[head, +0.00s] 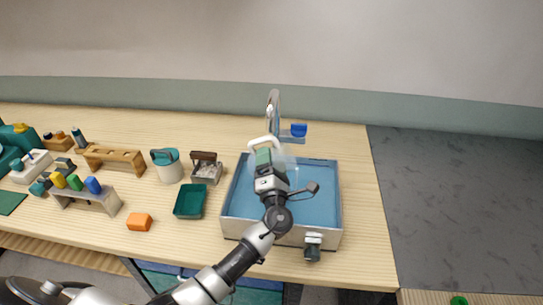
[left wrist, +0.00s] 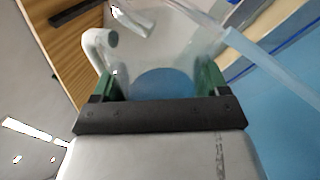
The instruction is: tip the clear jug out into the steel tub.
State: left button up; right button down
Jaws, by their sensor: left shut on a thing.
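The clear jug (left wrist: 150,50) is see-through and faint, with a white handle (left wrist: 97,45). In the head view it is a pale blur (head: 284,160) over the back part of the steel tub (head: 318,210), below the tap. My left gripper (head: 264,156) is over the tub; its green fingers (left wrist: 207,76) are shut on the jug. The jug's tilt and contents cannot be told. The tub has a blue inside and steel walls, and my left arm hides part of it. My right gripper is not in view.
A tap (head: 273,100) stands behind the tub, with a blue item (head: 299,130) beside it. Left of the tub are a green tray (head: 190,201), an orange block (head: 140,222), a white-and-teal pot (head: 167,166) and wooden racks (head: 115,158). The counter right of the tub is clear.

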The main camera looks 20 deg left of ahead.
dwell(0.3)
pick_arm(q)
jog(key=shift+r, duration=0.1)
jog(key=shift+d+r+m+t+p, duration=0.1)
jog(key=shift+r+m+t+p, duration=0.25)
jog(key=shift+m, duration=0.45)
jog(key=shift+f+h, duration=0.1)
jog(key=shift+h, duration=0.3)
jog(key=shift+m, duration=0.3)
jog(key=shift+d+r+m+t+h+b, duration=0.1)
jog(key=shift+r+m+t+h+b, duration=0.25)
jog(key=shift+m, duration=0.25)
